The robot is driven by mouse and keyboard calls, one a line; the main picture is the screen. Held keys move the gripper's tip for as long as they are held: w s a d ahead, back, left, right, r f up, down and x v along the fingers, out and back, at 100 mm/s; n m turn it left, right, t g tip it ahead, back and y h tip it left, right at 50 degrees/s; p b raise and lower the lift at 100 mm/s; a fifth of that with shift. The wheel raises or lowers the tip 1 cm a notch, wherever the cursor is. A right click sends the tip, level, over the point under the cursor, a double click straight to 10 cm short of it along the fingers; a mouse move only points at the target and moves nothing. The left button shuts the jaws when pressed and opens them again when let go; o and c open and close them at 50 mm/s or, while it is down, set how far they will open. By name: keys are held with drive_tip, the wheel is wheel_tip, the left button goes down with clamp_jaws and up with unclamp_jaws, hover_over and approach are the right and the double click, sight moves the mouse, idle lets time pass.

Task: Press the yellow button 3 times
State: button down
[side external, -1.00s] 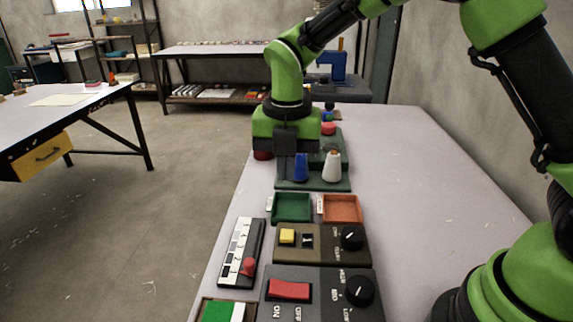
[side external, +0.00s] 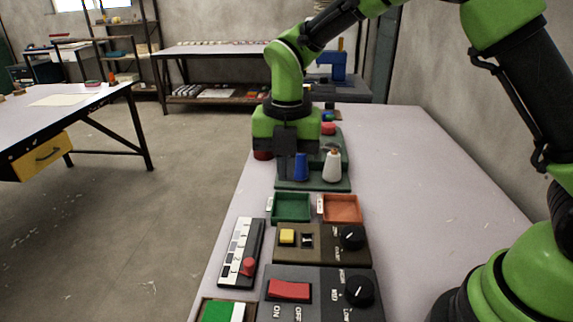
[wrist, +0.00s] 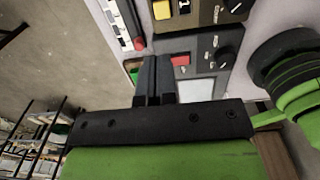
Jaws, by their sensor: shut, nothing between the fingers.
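The yellow button (side external: 287,236) sits on the left of a brown-grey control box (side external: 325,257), beside a small display window (side external: 307,240). The button also shows at the top edge of the wrist view (wrist: 162,10). My gripper (side external: 285,177) is shut and empty, above the far part of the bench and well beyond the button. In the wrist view, its fingers (wrist: 154,58) are close together and point below the button, apart from it. The display digit is too small to read surely.
Nearby are a grey panel with a red switch (side external: 289,290), a black-and-white slider strip (side external: 240,250), a green tray (side external: 291,207) and an orange tray (side external: 342,208). A white cone spool (side external: 332,166) stands near my gripper. The bench's right side is clear.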

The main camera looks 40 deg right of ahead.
sight(287, 236)
idle(0.4)
drive_tip(key=m+t+y, duration=0.1)
drive_tip(key=m+t, duration=0.1)
drive_tip(key=m, duration=0.2)
drive_tip(key=f+m+t+y, duration=0.1)
drive_tip(key=m+t, duration=0.2)
drive_tip(key=m, duration=0.1)
drive_tip(key=f+m+t+y, duration=0.1)
drive_tip(key=m+t+y, duration=0.1)
drive_tip(key=m+t, duration=0.1)
drive_tip(key=shift+s+a+m, duration=0.15)
drive_tip(key=shift+s+m, duration=0.2)
drive_tip(key=shift+m, duration=0.45)
drive_tip(key=shift+f, duration=4.4)
drive_tip(key=shift+f, duration=0.1)
drive_tip(key=shift+f, duration=0.3)
